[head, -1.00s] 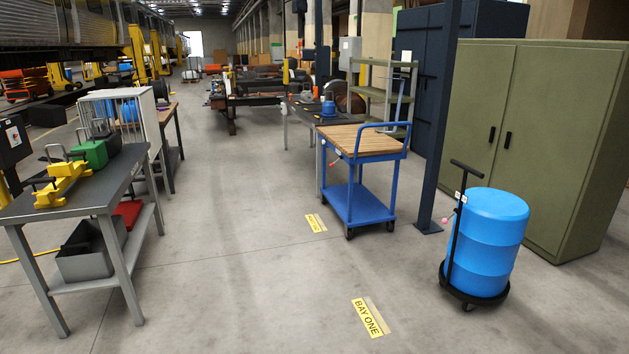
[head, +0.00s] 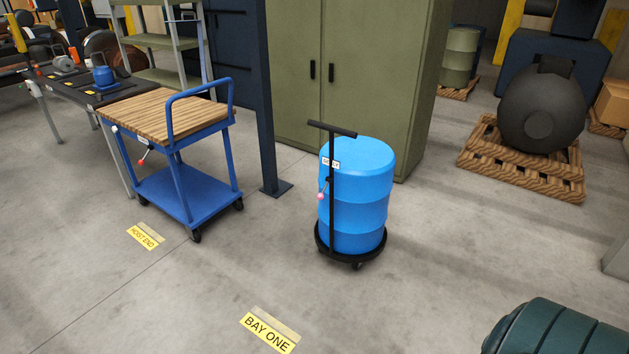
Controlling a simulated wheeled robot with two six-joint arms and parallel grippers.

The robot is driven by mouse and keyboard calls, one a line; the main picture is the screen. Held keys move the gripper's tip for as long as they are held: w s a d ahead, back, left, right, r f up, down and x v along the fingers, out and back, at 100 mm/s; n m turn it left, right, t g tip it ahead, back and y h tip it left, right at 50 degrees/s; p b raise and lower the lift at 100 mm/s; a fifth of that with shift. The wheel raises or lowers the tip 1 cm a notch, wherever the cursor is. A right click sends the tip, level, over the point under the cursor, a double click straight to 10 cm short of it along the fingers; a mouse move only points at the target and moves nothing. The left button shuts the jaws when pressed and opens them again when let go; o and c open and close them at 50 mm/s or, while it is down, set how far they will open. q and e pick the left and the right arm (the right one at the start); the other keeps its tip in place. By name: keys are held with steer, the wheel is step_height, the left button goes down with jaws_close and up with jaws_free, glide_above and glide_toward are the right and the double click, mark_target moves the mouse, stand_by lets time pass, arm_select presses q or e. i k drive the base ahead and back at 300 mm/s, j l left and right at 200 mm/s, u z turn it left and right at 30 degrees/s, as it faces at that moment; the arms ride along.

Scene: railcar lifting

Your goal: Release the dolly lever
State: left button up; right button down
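The black wheeled dolly (head: 352,256) carries an upright blue drum (head: 361,200) in the middle of the head view. A black T-shaped handle (head: 332,129) rises on the drum's near left side. A small lever with a pink knob (head: 321,196) sticks out to the left of the handle post, below a white label. I cannot tell the lever's exact position. Neither of my grippers is in view.
A blue cart (head: 185,192) with a wooden top stands left of the dolly, near a dark blue post (head: 266,100). A green cabinet (head: 370,70) is behind. A dark green ribbed object (head: 555,330) sits at lower right. Floor around the BAY ONE sign (head: 267,332) is clear.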

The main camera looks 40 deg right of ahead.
mark_target(320, 195)
steer(key=i+z, duration=0.3)
steer(key=i, duration=0.2)
steer(key=i+j+z, duration=0.15)
steer(key=i+z, duration=0.15)
steer(key=i, duration=0.2)
steer(key=i+j+z, duration=0.65)
steer(key=i, duration=0.25)
